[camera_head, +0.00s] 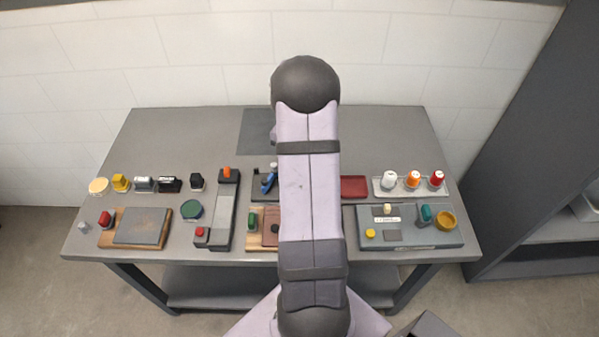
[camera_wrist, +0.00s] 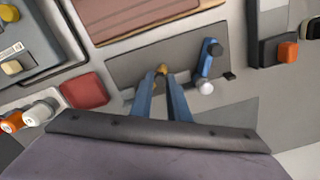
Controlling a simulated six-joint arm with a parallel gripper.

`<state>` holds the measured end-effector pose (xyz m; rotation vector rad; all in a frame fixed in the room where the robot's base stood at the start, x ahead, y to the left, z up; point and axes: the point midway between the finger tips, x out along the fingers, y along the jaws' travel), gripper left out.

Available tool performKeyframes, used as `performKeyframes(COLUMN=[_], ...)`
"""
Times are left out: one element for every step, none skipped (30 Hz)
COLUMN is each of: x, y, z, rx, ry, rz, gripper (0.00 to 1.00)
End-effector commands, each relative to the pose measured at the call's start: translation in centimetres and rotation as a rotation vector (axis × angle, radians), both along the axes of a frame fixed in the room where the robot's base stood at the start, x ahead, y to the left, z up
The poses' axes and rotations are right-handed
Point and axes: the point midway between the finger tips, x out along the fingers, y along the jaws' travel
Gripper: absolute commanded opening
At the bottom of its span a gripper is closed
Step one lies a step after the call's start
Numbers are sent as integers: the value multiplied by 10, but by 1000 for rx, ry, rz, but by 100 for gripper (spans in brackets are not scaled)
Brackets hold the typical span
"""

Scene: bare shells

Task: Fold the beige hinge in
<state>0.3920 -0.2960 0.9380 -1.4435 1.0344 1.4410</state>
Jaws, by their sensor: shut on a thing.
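In the wrist view my gripper (camera_wrist: 162,77) reaches over a dark grey panel (camera_wrist: 125,66). Its two blue fingers come together at the tips around a small yellowish-beige piece (camera_wrist: 162,69), which looks like part of the beige hinge. The fingers hide most of the hinge, so its fold angle cannot be told. A blue lever (camera_wrist: 207,62) with a dark end and a white knob (camera_wrist: 206,87) is on the same panel, right of my fingers. In the head view my arm covers the gripper and the hinge; the blue lever (camera_head: 267,182) shows at the arm's left.
A red block (camera_wrist: 84,90) lies left of the panel in the wrist view. White and orange knobs (camera_wrist: 38,111) stand further left. A slide unit with an orange knob (camera_wrist: 288,52) is at the right. In the head view the table's back left (camera_head: 185,135) is clear.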

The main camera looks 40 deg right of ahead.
Motion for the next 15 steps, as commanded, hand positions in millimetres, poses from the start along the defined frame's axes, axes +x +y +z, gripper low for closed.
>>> performKeyframes(x=[3,4,6,7,7,9,9,10,11,11,12,12,12,12,13], y=[-1,-2,-2,-2,-3,-3,-3,-3,-3,-4,-4,-4,-4,-4,-4], z=[1,1,1,1,1,2,2,2,2,2,2,2,2,2,2], rx=[-2,-3,-4,-3,-3,-3,-3,-3,-4,-4,-4,-4,-4,-4,-4], ry=[-3,-3,-3,-4,-4,-4,-4,-4,-4,-4,-4,-4,-4,-4,-4], rz=[-31,-50,-73,-90,-104,-123,-135,-147,-159,-167,-175,-183,-187,-191,-195], gripper=[0,0,0,0,0,0,0,0,0,0,0,0,0,0,0])
